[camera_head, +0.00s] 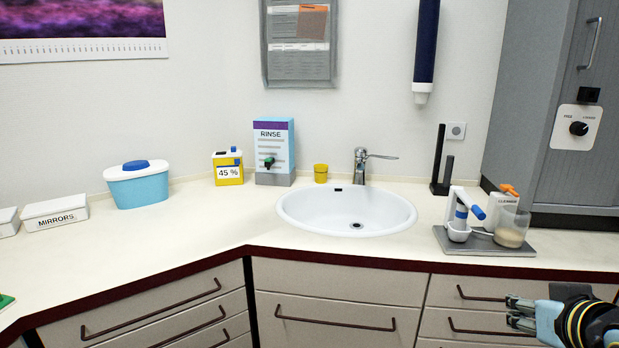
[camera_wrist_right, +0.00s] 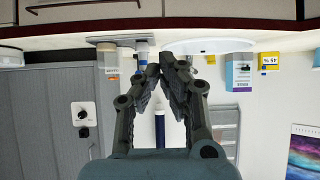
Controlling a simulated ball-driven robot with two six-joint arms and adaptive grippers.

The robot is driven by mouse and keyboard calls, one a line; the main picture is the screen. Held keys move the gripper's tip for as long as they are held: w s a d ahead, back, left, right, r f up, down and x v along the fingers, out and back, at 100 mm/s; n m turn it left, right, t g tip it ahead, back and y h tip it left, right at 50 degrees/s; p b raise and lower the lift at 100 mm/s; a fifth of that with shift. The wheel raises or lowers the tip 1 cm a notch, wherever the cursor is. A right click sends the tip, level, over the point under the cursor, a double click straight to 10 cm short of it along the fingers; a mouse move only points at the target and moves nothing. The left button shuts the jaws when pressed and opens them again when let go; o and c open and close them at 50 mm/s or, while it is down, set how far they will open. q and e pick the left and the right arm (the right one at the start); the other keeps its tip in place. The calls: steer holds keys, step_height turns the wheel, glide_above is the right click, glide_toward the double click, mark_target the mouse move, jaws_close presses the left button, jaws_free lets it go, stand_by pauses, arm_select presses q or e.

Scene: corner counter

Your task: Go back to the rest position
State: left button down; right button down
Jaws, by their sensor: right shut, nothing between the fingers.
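My right gripper (camera_head: 516,312) shows at the lower right of the head view, in front of the drawer fronts and below the counter edge. In the right wrist view, which is upside down, its fingertips (camera_wrist_right: 161,67) come together with nothing between them. It is shut and empty, apart from the counter items. My left gripper is not in the head view.
The counter (camera_head: 200,238) bends at a corner, with a white sink (camera_head: 300,212) in its middle. A grey tray (camera_head: 460,247) with a glass and small items stands at the right, above my gripper. Drawer handles (camera_head: 335,325) stick out below the counter. The front left counter is mostly clear.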

steer(key=s+a+f+n+g+y, duration=0.1)
steer(key=s+a+n+g, duration=0.2)
steer(key=s, duration=0.8)
steer(key=s+a+f+g, duration=0.1)
steer(key=s+a+g, duration=0.35)
steer(key=s, duration=0.65)
step_height(320, 180, down, 35)
steer(key=s+d+b, duration=0.1)
steer(key=d+b, duration=0.1)
steer(key=b, duration=0.8)
steer(key=s+f+g+b, duration=0.1)
steer(key=s+f+b, duration=0.3)
steer(key=s+f, duration=0.5)
steer(key=s+d+f+g+b, duration=0.1)
steer(key=s+f+b, duration=0.4)
steer(key=s+f, duration=0.5)
step_height(320, 180, down, 7)
steer(key=shift+d+f, duration=0.15)
steer(key=shift+s, duration=0.1)
